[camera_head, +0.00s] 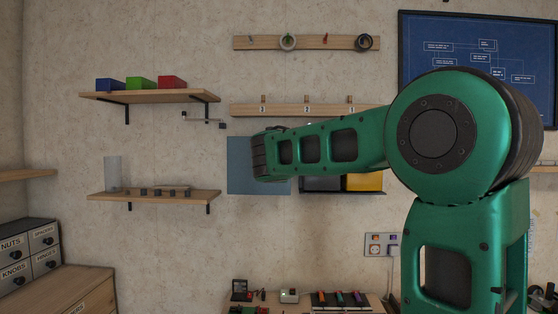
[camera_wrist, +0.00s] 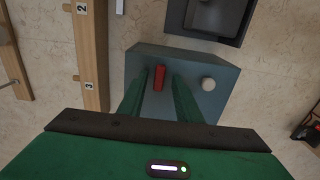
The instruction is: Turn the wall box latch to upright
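The wall box (camera_head: 240,180) is a blue-grey panel on the wall, partly hidden by my arm in the head view. The wrist view shows its front (camera_wrist: 226,75), with a red bar latch (camera_wrist: 159,77) and a round white knob (camera_wrist: 208,84). The latch lies parallel to the numbered peg rail, which is level in the head view, so the latch is horizontal. My gripper (camera_wrist: 158,86) is open, with its green fingers on either side of the latch and visible gaps. I cannot tell whether the fingertips reach the latch's depth. The head view hides my fingers.
The numbered peg rail (camera_head: 285,109) is above the box. A dark bin (camera_wrist: 208,18) and a yellow bin (camera_head: 365,182) stand to its right in the head view. Shelves (camera_head: 150,97) are at the left. Bare wall lies below the box.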

